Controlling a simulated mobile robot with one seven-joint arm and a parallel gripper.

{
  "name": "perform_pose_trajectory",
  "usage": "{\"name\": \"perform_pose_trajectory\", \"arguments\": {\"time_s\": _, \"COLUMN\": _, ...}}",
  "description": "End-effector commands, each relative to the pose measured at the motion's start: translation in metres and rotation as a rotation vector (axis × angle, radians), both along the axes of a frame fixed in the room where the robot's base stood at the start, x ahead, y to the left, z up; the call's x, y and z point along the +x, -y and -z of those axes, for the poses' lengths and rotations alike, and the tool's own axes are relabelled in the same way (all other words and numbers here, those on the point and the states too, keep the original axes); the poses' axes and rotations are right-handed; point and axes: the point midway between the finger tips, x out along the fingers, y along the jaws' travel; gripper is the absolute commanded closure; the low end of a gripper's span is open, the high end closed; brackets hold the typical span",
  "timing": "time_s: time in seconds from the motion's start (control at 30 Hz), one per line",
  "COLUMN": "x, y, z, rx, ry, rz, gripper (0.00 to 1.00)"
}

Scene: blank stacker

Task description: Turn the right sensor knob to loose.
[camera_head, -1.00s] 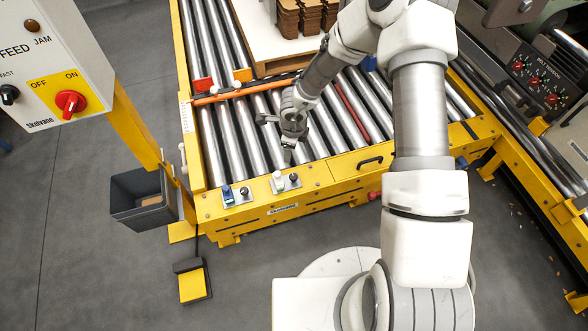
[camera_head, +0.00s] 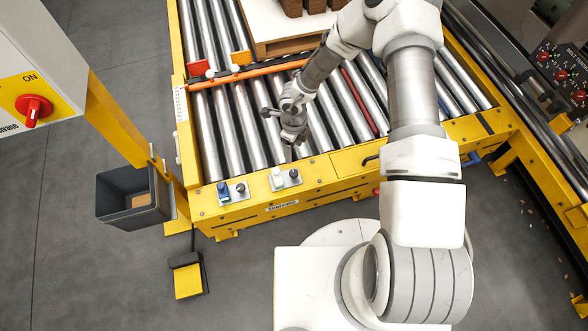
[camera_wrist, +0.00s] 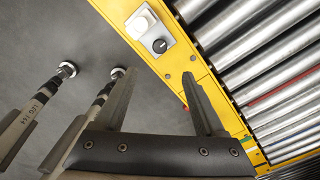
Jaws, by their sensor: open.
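The right sensor plate on the conveyor's yellow front rail carries a small black knob (camera_head: 294,174) with a white block (camera_head: 277,178) to its left. In the wrist view the same black knob (camera_wrist: 160,46) shows a light pointer mark, and the white block (camera_wrist: 141,24) sits up and left of it. My gripper (camera_head: 288,150) is above the rollers, behind this plate in the head view. The wrist view shows my gripper (camera_wrist: 160,80) open and empty, its fingers apart, with the knob beyond the fingertips and not touched.
A left plate on the same rail has a black knob (camera_head: 240,188) and a blue-and-white sensor (camera_head: 223,191). The yellow rail (camera_head: 330,178) fronts the metal rollers. A control box with a red switch (camera_head: 34,110), a grey bin (camera_head: 128,196) and a yellow pedal (camera_head: 188,281) are at left.

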Motion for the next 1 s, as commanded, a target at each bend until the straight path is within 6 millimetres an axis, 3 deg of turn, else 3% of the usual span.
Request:
{"name": "perform_pose_trajectory", "arguments": {"time_s": 0.03, "x": -0.001, "y": -0.001, "z": 0.016, "rx": 0.0, "ry": -0.002, "rz": -0.003, "gripper": 0.28}}
{"name": "perform_pose_trajectory", "arguments": {"time_s": 0.2, "x": -0.001, "y": -0.001, "z": 0.054, "rx": 0.0, "ry": -0.002, "rz": -0.003, "gripper": 0.28}}
{"name": "perform_pose_trajectory", "arguments": {"time_s": 0.6, "x": -0.001, "y": 0.0, "z": 0.132, "rx": 0.0, "ry": -0.001, "rz": -0.003, "gripper": 0.28}}
{"name": "perform_pose_trajectory", "arguments": {"time_s": 0.8, "x": 0.0, "y": -0.001, "z": 0.149, "rx": 0.0, "ry": 0.0, "rz": -0.002, "gripper": 0.28}}
{"name": "perform_pose_trajectory", "arguments": {"time_s": 1.0, "x": 0.0, "y": 0.0, "z": 0.151, "rx": 0.001, "ry": 0.0, "rz": -0.002, "gripper": 0.28}}
